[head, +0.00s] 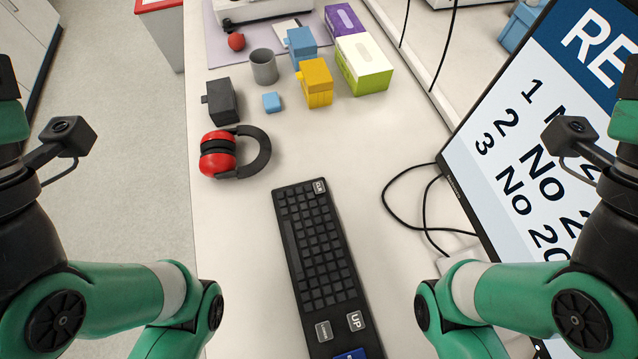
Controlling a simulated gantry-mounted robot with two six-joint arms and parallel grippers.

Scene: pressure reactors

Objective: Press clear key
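A black keyboard (318,245) lies on the white bench in the middle of the head view, its long side running away from me. A light key marked CLR (319,186) is at its far right corner. At its near end are a light key marked UP (355,321), a light key with small unreadable text (324,331) and a blue key (350,354) cut by the bottom edge. My green arms come in at the left and right sides. Neither gripper's fingers show, and nothing of mine covers the keyboard.
Red ear defenders (220,153) lie beyond the keyboard to the left. Behind are a grey cup (264,67), a yellow box (316,84) and a white-green box (364,66). A monitor (545,150) stands right, with black cables (425,222) beside it.

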